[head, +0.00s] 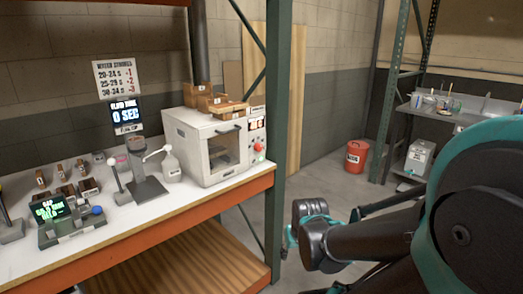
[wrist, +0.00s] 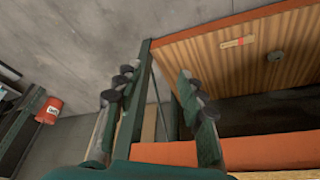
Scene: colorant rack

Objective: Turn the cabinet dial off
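The white cabinet (head: 205,146) stands on the workbench left of the green rack post in the head view. Its front has a windowed door with a dark handle. A narrow control panel (head: 257,130) on its right side carries a small lit display, with red and green round spots below. The dial is too small to tell apart or read there. My gripper (wrist: 155,97) is open and empty in the wrist view, its fingers wide apart. In the head view my arm is right of the bench, below and apart from the cabinet. The cabinet is not recognisable in the wrist view.
The green rack post (head: 277,130) and orange beam (head: 150,232) edge the workbench. Wooden boxes (head: 212,100) sit on the cabinet. A red bucket (head: 355,156) stands on the floor behind. Open floor lies right of the post.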

